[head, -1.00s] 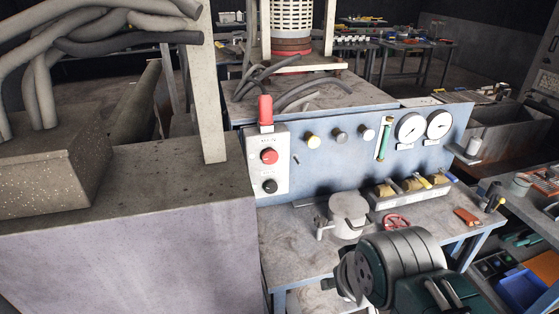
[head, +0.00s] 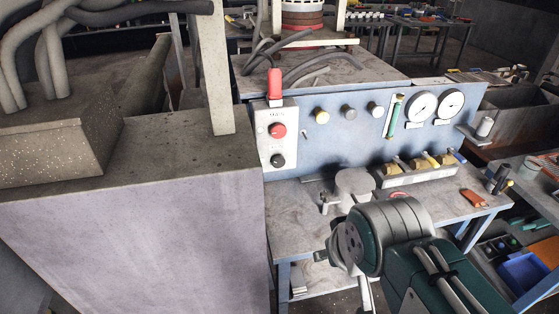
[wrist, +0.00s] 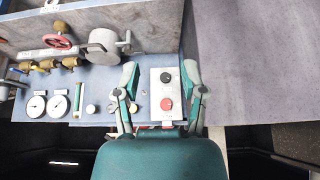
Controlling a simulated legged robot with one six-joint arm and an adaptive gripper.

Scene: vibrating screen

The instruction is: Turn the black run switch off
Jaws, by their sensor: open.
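The black run switch (head: 277,160) is a round black knob low on a pale plate (head: 264,147) at the left end of the blue panel. A red knob (head: 278,130) sits above it. In the wrist view, which sees the panel upside down, the black switch (wrist: 165,77) lies above the red knob (wrist: 166,103). My gripper (wrist: 160,73) is open and empty, its two fingers appearing on either side of the plate. Whether the fingertips are near the panel's surface I cannot tell. In the head view my gripper is partly hidden by my arm, in front of the bench.
A red upright piece (head: 274,83) stands at the plate's top. Several knobs, a green tube gauge (head: 394,115) and two dials (head: 421,106) line the panel. A grey pot (head: 354,187) sits on the bench below. A large grey block (head: 150,225) stands at left.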

